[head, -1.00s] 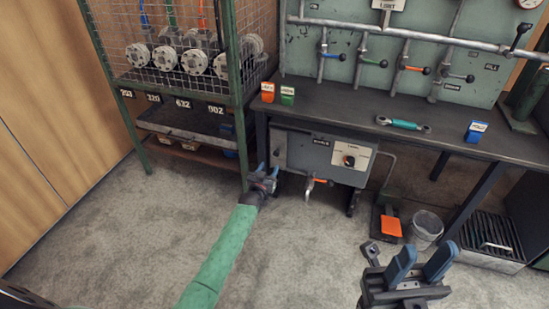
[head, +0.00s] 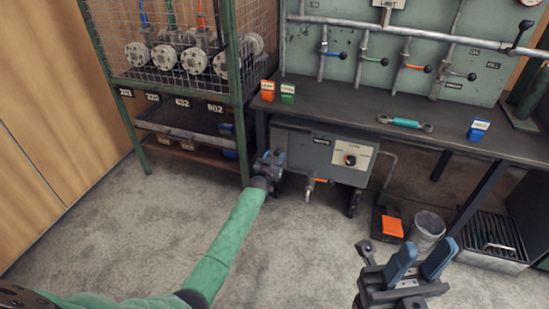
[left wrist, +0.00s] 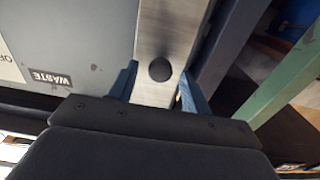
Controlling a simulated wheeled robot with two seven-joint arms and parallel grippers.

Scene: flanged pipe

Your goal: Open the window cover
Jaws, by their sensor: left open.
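The grey box (head: 312,150) with a dial panel hangs under the bench. In the left wrist view, a pale metal strip (left wrist: 168,25) with a round dark knob (left wrist: 159,69) lies beside the box face marked WASTE; it looks like the window cover. My left gripper (head: 275,158) is at the box's left end and hides the strip in the head view. In the left wrist view its blue fingers (left wrist: 158,90) are open, one on each side of the strip near the knob. I cannot tell if they touch it. My right gripper (head: 422,256) is open and empty above the floor.
A green caged rack (head: 238,90) with flanged parts stands close to the left of my left gripper. The bench (head: 350,108) overhangs the box. An orange pedal (head: 392,227), a bucket (head: 428,228) and a grated tray (head: 490,240) stand at right. The front floor is clear.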

